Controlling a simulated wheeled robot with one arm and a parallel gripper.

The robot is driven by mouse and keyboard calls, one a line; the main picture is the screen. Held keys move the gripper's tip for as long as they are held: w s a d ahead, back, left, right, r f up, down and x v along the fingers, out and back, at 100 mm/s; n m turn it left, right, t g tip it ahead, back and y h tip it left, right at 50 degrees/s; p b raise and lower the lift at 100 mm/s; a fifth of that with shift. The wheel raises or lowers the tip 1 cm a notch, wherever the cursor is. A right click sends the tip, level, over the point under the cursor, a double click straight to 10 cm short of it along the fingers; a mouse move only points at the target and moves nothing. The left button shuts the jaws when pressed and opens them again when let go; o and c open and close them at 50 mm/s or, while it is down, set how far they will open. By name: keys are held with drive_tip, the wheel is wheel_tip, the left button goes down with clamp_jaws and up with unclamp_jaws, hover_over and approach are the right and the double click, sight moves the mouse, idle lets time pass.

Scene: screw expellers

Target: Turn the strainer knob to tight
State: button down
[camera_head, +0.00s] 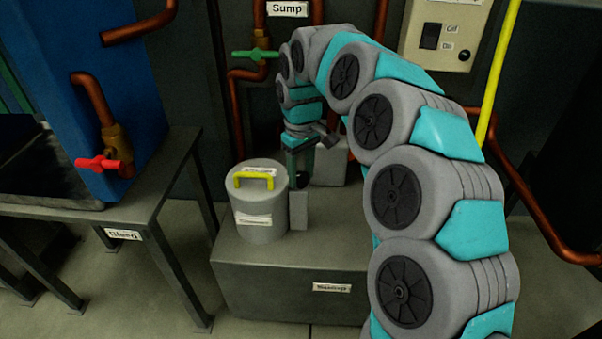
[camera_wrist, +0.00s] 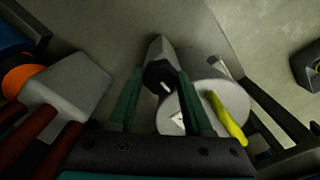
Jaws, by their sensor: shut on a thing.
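The strainer knob (camera_wrist: 158,74) is black and round with a white pointer mark, on top of a narrow grey post (camera_head: 299,208) beside the lidded canister. In the wrist view my gripper (camera_wrist: 161,78) has its green fingers on either side of the knob and is shut on it. In the head view my gripper (camera_head: 303,160) is above the post, and a dark part of the knob shows beside it. The markings around the knob are too small or hidden to read.
A grey canister (camera_head: 262,222) with a yellow handle (camera_head: 254,179) stands left of the post on a grey base (camera_head: 290,275). Red pipes and a green valve handle (camera_head: 256,54) are behind my arm. A metal table (camera_head: 180,150) stands left; a yellow pole (camera_head: 498,70) is right.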

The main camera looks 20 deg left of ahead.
drive_tip(key=shift+c, duration=1.5)
unclamp_jaws()
